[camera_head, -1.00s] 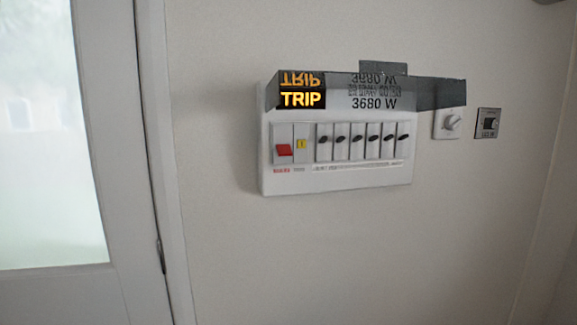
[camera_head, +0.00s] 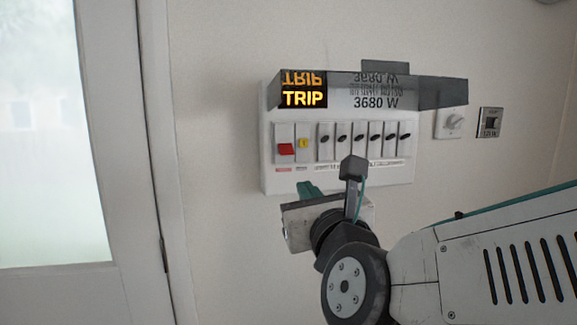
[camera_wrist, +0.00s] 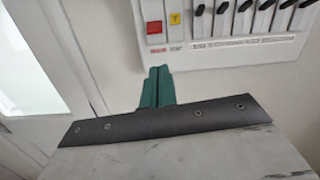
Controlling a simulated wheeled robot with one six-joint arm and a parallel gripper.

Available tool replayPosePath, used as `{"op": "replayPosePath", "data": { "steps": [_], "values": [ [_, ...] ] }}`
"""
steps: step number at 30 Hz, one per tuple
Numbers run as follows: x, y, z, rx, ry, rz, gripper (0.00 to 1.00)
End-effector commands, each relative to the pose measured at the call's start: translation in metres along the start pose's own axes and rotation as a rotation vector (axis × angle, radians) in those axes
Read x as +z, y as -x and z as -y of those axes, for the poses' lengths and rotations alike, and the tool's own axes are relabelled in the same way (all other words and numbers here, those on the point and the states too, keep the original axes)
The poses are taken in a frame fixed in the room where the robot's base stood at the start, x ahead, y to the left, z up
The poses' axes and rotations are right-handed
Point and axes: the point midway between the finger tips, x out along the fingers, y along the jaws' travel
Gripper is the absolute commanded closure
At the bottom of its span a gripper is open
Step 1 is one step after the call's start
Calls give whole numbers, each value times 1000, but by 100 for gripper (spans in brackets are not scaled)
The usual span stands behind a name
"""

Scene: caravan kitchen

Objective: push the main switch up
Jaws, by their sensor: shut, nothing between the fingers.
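The main switch (camera_head: 286,149) is a red rocker at the left end of a white breaker panel (camera_head: 340,182) on the wall. Its red part sits low in its slot. In the wrist view the red switch (camera_wrist: 154,27) is at the top, above the fingers. My gripper (camera_head: 307,187) is just below the panel's lower edge, under the main switch and slightly right of it. Its green fingers (camera_wrist: 157,86) are together and empty, pointing up toward the panel. They appear apart from the switch. The display (camera_head: 304,97) above the switch reads TRIP.
Several small black breaker switches (camera_head: 358,138) stand in a row right of the main switch. A grey clear cover (camera_head: 430,92) juts out above them. A knob (camera_head: 454,122) and a small wall plate (camera_head: 490,122) are further right. A door frame (camera_head: 150,180) is at left.

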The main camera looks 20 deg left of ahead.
Motion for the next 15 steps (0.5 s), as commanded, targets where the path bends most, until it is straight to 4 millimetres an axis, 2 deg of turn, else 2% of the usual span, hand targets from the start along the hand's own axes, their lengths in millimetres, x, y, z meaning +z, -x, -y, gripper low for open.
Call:
{"op": "replayPosePath", "data": {
  "steps": [4, 15],
  "values": [
    [6, 0, -9, -14, -97, 43, 100],
    [7, -2, -8, -16, -104, 46, 100]
  ]
}}
